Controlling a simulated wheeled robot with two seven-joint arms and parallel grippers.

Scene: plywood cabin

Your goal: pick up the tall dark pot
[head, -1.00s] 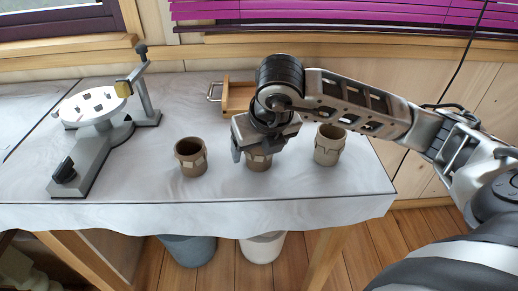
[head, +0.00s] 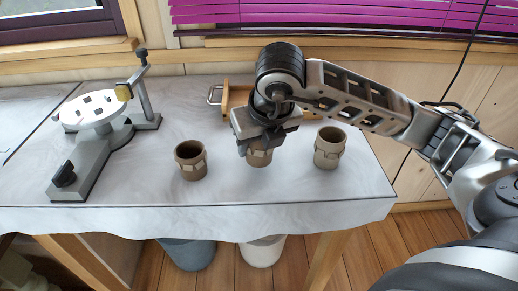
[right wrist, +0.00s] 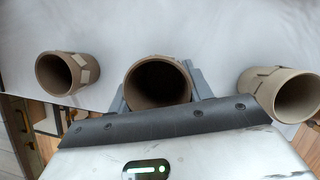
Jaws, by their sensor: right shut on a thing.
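Three brown pots show at the table's front. The middle pot (head: 260,158) is held in my right gripper (head: 262,142), whose fingers are shut on either side of it. It looks upright and slightly above the cloth; its upper part is hidden by the gripper in the head view. In the right wrist view the pot's open mouth (right wrist: 160,82) faces the camera between the fingers. A dark brown pot (head: 191,160) stands to the left, and a lighter tan pot (head: 329,148) to the right. My left gripper is not in view.
The cloth-covered table (head: 110,213) has a grey stand with a white disc (head: 92,108) at the left. A wooden tray with a metal handle (head: 232,98) lies behind the gripper. Two buckets stand below, one blue-grey (head: 188,252) and one white (head: 262,250).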

